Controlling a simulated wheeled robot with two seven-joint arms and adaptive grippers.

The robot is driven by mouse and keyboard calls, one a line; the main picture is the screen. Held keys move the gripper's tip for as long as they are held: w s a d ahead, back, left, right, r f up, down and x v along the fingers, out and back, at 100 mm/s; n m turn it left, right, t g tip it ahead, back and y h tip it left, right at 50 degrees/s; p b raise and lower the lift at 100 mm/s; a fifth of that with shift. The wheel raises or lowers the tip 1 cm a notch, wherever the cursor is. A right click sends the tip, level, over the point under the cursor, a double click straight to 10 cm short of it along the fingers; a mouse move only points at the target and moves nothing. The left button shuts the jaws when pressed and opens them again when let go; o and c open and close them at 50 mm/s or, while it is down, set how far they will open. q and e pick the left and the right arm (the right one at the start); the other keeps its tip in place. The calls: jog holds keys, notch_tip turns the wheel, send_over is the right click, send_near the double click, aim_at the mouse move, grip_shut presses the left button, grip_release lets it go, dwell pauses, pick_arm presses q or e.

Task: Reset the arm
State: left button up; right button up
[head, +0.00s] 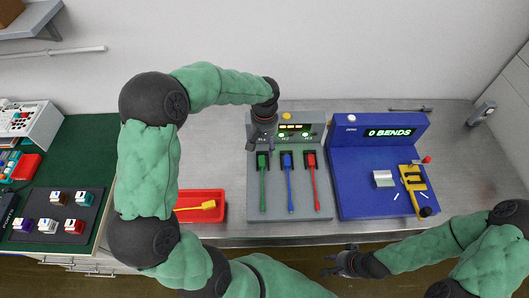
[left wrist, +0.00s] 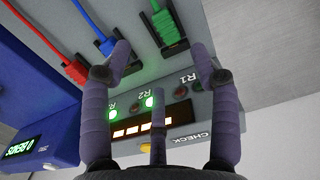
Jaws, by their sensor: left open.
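My left arm, in green sleeves, reaches over the table in the head view. My left gripper (head: 262,132) is at the upper left of the grey test box (head: 255,200). In the left wrist view the left gripper (left wrist: 160,62) has its fingers spread, with nothing between them. Green (left wrist: 166,28), blue (left wrist: 100,38) and red (left wrist: 72,68) plugs sit in the box's sockets. Green lamps glow by the R2 label. My right gripper (head: 332,265) is in front of the table edge, fingers apart and empty.
A blue tester (head: 355,195) reading "0 BENDS" stands right of the grey box. A red tray (head: 205,215) with a yellow tool lies left. A dark key-switch board (head: 30,215) is on the green mat (head: 92,145) further left. Bare metal table (head: 455,170) is at right.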

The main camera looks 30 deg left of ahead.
pick_arm(q)
jog(key=shift+r, duration=1.4)
